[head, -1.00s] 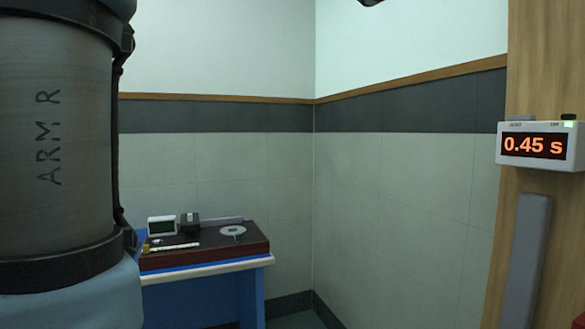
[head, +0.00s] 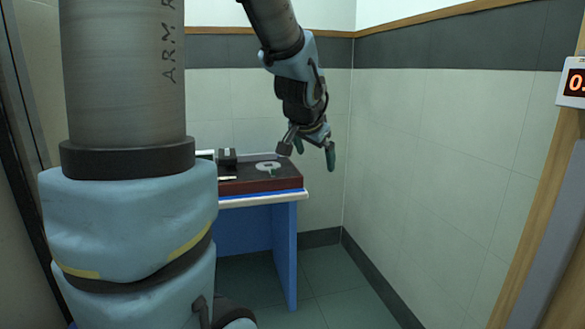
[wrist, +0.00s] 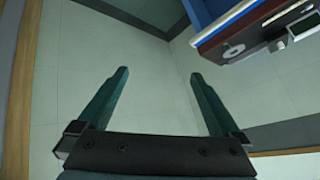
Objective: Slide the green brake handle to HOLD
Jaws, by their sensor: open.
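A blue bench (head: 291,240) stands at the back wall with a dark red box (head: 282,184) on its top. A pale round disc (head: 268,164) sits on the box, with a small green piece (head: 273,172) at its front edge; this may be the brake handle. No HOLD label can be read. My gripper (head: 308,150) is open and empty, in the air by the right end of the bench. In the wrist view its two green fingers (wrist: 159,74) are spread with nothing between them; the disc (wrist: 232,52) shows beyond them at upper right, clear of both fingers.
A black block (head: 227,156) stands on the box left of the disc. My upper arm hides the bench's left part. A white display (head: 575,82) hangs at the right edge, cut off. The floor right of the bench is clear.

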